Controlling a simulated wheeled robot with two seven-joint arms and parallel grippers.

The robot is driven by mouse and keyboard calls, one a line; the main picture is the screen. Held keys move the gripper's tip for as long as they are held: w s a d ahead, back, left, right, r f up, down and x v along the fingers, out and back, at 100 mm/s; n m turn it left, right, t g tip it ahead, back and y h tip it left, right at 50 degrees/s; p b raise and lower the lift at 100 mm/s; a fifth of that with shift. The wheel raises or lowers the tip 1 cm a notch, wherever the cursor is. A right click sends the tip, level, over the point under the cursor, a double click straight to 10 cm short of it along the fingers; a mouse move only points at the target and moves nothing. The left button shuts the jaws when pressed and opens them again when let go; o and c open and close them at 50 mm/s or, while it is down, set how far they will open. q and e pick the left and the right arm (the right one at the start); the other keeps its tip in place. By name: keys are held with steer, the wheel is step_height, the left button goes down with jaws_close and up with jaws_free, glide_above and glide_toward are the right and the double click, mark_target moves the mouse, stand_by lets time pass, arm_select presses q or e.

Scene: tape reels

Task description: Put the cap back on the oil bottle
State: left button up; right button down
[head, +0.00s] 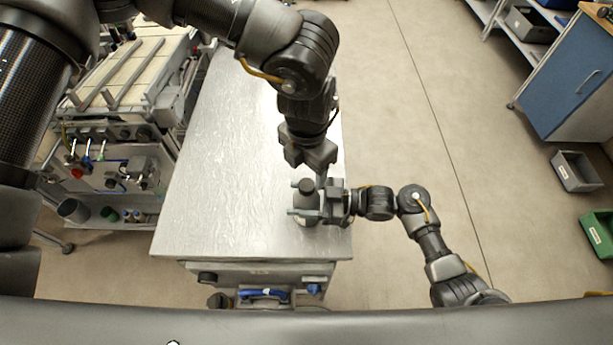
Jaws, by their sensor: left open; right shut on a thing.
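The oil bottle (304,201) is a small grey bottle standing upright near the right front part of the metal worktop (215,190). A dark round piece at its top (307,185) looks like the cap, but it is too small to tell how it sits. My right gripper (309,210) comes in from the right and is shut on the bottle's body. My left gripper (314,178) points down from above, close to the bottle's top, and is open. Its fingers are partly hidden by its own body.
The worktop's left and back parts are clear. A machine with levers (110,160) stands to the left. Blue-handled fittings (263,294) show below the front edge. A grey bin (576,171) and a green bin (599,234) lie on the floor at right, near a blue cabinet (572,92).

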arm_select(q)
step_height(320, 180, up, 7)
steer(key=shift+r, duration=0.15)
arm_select(e)
steer(key=shift+c, duration=1.6)
jaws_free()
steer(key=d+b, duration=0.1)
steer(key=d, duration=0.2)
steer(key=d+b, duration=0.1)
steer(key=d, duration=0.2)
steer(key=d+b, duration=0.1)
steer(key=d, duration=0.2)
steer(key=shift+s+d+f, duration=0.15)
steer(key=shift+s+d, duration=0.2)
arm_select(q)
steer(key=shift+f, duration=1.65)
arm_select(e)
steer(key=shift+s+d, duration=0.1)
steer(key=shift+d, duration=0.45)
